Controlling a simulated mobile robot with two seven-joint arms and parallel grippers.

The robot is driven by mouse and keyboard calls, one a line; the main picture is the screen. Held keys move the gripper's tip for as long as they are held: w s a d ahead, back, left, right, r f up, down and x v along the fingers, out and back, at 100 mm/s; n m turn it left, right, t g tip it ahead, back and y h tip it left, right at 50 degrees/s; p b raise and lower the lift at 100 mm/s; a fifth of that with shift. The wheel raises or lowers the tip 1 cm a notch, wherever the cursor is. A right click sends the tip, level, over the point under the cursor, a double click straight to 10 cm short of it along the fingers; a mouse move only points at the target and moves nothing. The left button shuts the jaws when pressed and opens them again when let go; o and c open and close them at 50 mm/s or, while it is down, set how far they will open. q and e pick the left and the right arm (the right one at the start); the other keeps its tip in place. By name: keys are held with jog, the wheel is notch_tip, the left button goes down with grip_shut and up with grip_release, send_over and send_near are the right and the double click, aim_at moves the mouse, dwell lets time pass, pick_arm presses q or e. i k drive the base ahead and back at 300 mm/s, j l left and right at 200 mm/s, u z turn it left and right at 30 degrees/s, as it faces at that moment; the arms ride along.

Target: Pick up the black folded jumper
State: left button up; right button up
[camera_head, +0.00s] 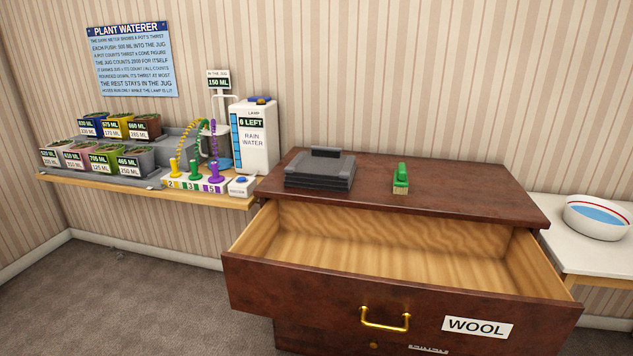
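The black folded jumper (320,171) lies as a flat, layered dark stack on the left part of the brown dresser top (450,190). A small dark raised piece sits on its upper back edge. The drawer (400,256) below, labelled WOOL, is pulled open, and the inside that I can see is empty. Neither of my grippers is in view.
A small green object (400,178) stands on the dresser right of the jumper. A shelf (215,198) at left holds several plant pots and a rain water dispenser (254,135). A white bowl (596,217) stands on a side table at right. The open drawer juts out in front.

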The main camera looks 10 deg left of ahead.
aim_at(323, 168)
jog(key=k+z, duration=0.15)
jog(key=z, duration=0.2)
jog(key=k+l+z, duration=0.1)
jog(key=z, duration=0.3)
jog(key=k+l+z, duration=0.1)
jog(key=k+z, duration=0.25)
jog(key=i+j+z, duration=0.15)
jog(key=j+z, duration=0.3)
jog(key=j, duration=0.3)
jog(key=j+z, duration=0.45)
jog(key=j, duration=0.3)
